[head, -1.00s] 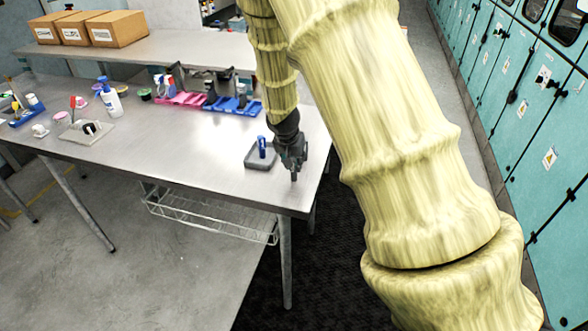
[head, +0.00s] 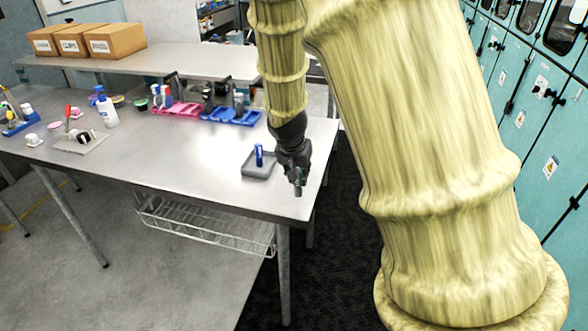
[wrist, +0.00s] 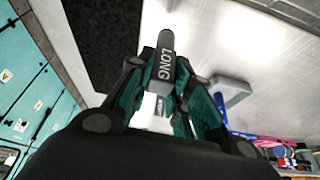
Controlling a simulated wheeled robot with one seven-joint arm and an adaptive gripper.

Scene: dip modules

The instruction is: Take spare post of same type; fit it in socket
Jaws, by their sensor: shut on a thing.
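My gripper (head: 296,177) is over the right front part of the metal table. In the wrist view, my gripper (wrist: 165,95) is shut on a dark grey post (wrist: 166,62) marked "LONG", whose end sticks out past the fingers. The post tip (head: 298,190) shows small under the fingers in the head view. The tray also shows in the wrist view (wrist: 233,88). I cannot make out the socket.
A blue rack (head: 240,119) and a pink rack (head: 178,112) holding several items stand at the table's back. A spray bottle (head: 109,112) and a pale board (head: 82,144) are farther left. The table's (head: 190,160) middle is clear. Teal cabinets (head: 545,130) line the right.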

